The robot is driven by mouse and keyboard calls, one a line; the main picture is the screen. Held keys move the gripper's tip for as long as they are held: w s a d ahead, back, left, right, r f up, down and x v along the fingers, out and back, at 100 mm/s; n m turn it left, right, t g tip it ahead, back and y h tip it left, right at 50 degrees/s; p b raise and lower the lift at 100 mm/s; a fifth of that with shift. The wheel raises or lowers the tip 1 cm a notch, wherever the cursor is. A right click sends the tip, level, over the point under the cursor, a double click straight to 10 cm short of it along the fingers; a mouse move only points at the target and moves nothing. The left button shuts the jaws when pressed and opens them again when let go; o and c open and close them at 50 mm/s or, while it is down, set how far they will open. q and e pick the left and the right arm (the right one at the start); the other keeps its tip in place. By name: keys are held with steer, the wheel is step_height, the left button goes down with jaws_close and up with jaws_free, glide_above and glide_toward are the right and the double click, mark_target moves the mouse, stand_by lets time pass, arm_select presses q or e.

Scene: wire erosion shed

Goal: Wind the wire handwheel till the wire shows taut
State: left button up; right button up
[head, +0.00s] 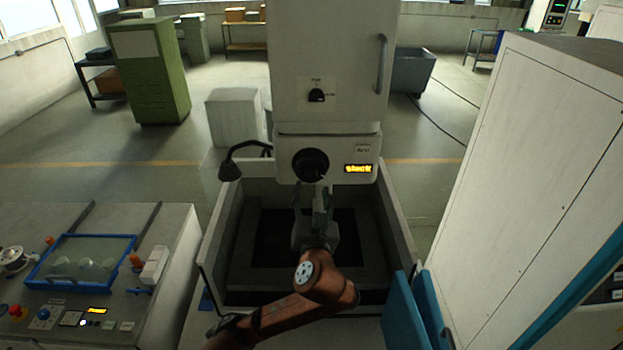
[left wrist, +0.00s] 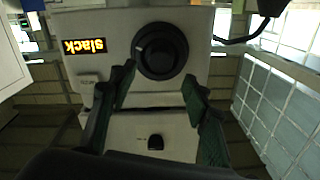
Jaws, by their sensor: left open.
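The black round wire handwheel (head: 310,165) is on the front of the white machine head (head: 338,148). The wheel also shows large in the left wrist view (left wrist: 160,51), which is upside down. The amber display (head: 358,168) to the wheel's right reads "slack" in the left wrist view (left wrist: 84,46). My left gripper (head: 312,192) is open and empty just in front of the wheel and slightly below it. In the left wrist view its two fingers (left wrist: 159,76) point toward the wheel, one on each side. Contact cannot be made out. My right gripper is not in view.
A selector knob (head: 316,95) sits above the wheel. A black lamp (head: 230,171) is on the left. The open tank (head: 223,240) lies below. A bench with a blue tray (head: 42,270) is at left; a large white cabinet (head: 530,170) stands close at right.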

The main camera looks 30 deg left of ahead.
mark_target(311, 177)
arm_select(q)
steer(key=p+x, duration=0.1)
steer(key=x, duration=0.4)
steer(key=shift+w+a, duration=0.1)
steer(key=shift+a, duration=0.1)
steer(key=shift+w+a, duration=0.2)
steer(key=shift+w, duration=0.2)
steer(key=shift+f, duration=0.1)
steer(key=c, duration=0.8)
steer(key=shift+p, duration=0.3)
steer(key=c, duration=0.4)
